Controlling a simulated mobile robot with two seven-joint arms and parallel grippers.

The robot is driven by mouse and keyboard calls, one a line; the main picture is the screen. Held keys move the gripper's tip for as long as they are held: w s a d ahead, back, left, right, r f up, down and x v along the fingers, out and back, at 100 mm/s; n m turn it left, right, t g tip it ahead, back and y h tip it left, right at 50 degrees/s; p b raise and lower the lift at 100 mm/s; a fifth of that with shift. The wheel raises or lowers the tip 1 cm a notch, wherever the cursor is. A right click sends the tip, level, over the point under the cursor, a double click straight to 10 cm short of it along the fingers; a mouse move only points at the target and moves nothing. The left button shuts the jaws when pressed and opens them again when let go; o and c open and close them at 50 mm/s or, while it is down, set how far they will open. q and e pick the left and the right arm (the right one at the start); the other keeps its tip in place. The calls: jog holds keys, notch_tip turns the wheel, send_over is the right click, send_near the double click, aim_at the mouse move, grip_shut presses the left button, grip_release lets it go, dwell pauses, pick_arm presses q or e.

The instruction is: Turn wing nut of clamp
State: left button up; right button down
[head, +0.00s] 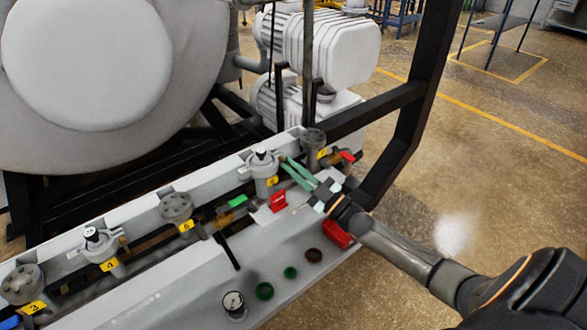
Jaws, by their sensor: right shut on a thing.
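My right gripper (286,161) comes in from the right with green fingers. Its tips are at the pipe line, between the grey valve with yellow tag 6 (264,170) and the round-topped grey fitting (313,143). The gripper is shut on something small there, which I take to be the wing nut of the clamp. The nut and the clamp are too small and too covered by the fingers to make out. My left gripper is not in view.
A red tag (278,201) and a red block (337,234) are close to my right gripper. The light panel carries a gauge (234,303) and several buttons. A black frame post (425,75) rises behind my right arm.

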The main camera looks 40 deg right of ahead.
jog(key=m+h, duration=0.1)
jog(key=m, duration=0.2)
jog(key=m+t+h, duration=0.1)
jog(key=m+h, duration=0.1)
jog(key=m, duration=0.1)
jog(key=shift+a+m, duration=0.2)
jog(key=shift+m, duration=0.2)
jog(key=shift+f+m+h, duration=0.1)
jog(key=shift+m+h, duration=0.2)
jog(key=c, duration=1)
grip_release()
jog(key=shift+a, duration=0.1)
